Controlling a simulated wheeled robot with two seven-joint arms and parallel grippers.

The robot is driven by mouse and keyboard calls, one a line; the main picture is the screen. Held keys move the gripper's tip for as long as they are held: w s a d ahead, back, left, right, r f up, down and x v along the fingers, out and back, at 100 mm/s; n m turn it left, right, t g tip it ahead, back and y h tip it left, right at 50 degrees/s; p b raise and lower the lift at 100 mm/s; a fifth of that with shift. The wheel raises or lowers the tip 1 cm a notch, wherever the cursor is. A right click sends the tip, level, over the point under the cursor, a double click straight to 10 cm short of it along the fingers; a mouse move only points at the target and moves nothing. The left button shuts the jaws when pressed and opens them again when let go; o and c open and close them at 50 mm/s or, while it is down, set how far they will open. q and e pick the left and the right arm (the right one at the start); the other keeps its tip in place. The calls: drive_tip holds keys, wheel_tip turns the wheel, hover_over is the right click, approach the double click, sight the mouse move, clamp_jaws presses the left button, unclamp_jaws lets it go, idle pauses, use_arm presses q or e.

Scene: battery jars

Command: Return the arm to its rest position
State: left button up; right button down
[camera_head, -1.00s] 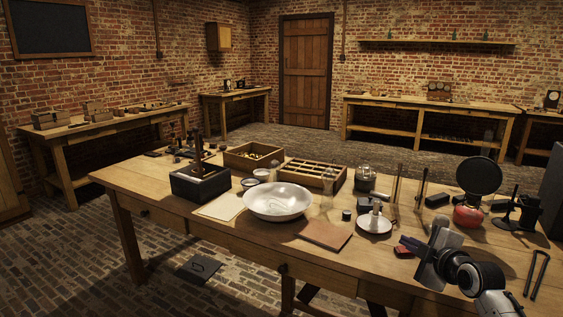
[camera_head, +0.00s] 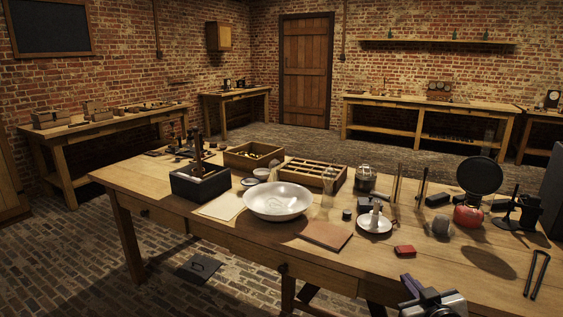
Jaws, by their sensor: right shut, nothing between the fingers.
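My right gripper (camera_head: 422,291) is at the bottom edge of the head view, right of centre, in front of the wooden table's near edge. It is shut with nothing in it, and only its front part shows. It is apart from everything on the table (camera_head: 470,285). A small red block (camera_head: 405,251) lies on the table beyond it. My left gripper is not in view.
A white basin (camera_head: 277,201), a brown pad (camera_head: 325,235) and a white dish (camera_head: 375,224) stand left of the red block.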

drive_tip(key=s+a+f+g+y, duration=0.15)
drive_tip(key=s+a+f, duration=0.25)
drive_tip(key=s+f, duration=0.5)
drive_tip(key=s+a+f+g+y, duration=0.1)
drive_tip(key=s+a+f+g, duration=0.1)
drive_tip(key=s+a+f, duration=0.6)
drive_tip(key=s+a+f+g, duration=0.1)
drive_tip(key=s+f, duration=0.1)
drive_tip(key=s, duration=0.8)
drive_tip(key=s+a+f+g, duration=0.1)
drive_tip(key=s+f, duration=0.1)
drive_tip(key=s, duration=0.8)
drive_tip(key=shift+s+a+f+m+g, duration=0.2)
drive_tip(key=shift+a+f+m+g, duration=0.1)
drive_tip(key=shift+a+g, duration=0.05)
drive_tip(key=shift+y, duration=0.25)
